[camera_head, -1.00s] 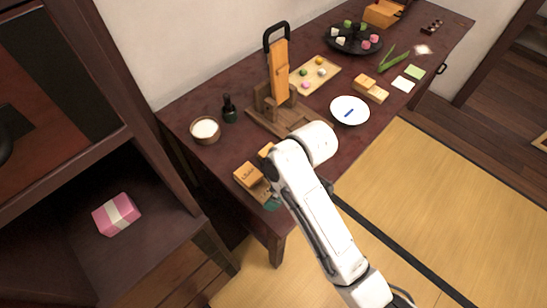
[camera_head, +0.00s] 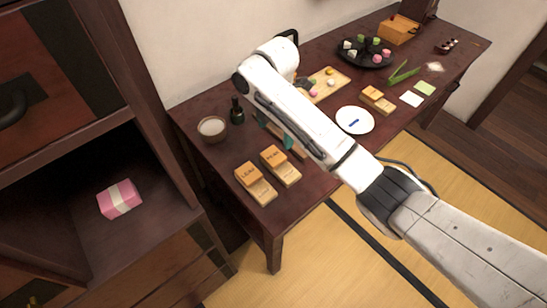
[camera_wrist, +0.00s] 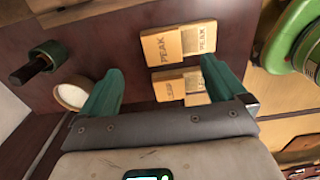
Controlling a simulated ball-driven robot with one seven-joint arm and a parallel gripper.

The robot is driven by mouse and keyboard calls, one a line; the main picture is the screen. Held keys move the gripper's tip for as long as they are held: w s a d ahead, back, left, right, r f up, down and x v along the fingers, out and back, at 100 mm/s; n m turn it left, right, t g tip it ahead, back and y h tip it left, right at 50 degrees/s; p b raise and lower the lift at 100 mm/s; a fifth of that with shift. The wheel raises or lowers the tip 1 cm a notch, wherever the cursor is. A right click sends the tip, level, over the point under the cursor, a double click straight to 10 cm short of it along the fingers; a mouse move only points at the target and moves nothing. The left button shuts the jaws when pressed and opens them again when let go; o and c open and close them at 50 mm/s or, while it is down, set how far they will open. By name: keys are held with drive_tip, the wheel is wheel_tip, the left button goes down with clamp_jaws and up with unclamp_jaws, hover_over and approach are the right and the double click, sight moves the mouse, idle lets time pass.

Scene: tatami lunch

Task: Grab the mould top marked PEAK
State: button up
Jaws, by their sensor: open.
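The mould top marked PEAK (camera_head: 272,157) is a light wooden block on the near left part of the table. It sits at the back end of a wooden base piece (camera_head: 288,174). In the wrist view the PEAK top (camera_wrist: 161,48) lies beside a second piece also lettered PEAK (camera_wrist: 199,39). My gripper (camera_head: 275,131) is open and empty, above the table and behind the PEAK mould in the head view. In the wrist view, my gripper's teal fingers (camera_wrist: 162,70) are spread, with the PEAK top beyond them and apart from them.
A matching mould marked LEAF (camera_head: 248,174) stands just left of PEAK. A bowl of white stuff (camera_head: 212,128) and a dark bottle (camera_head: 236,110) stand behind. A white plate (camera_head: 354,120) is to the right.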

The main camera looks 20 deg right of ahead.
sight(275, 154)
drive_tip(key=f, duration=0.9)
drive_tip(key=shift+s+a, duration=0.15)
drive_tip(key=shift+s, duration=0.05)
drive_tip(key=c, duration=1.1)
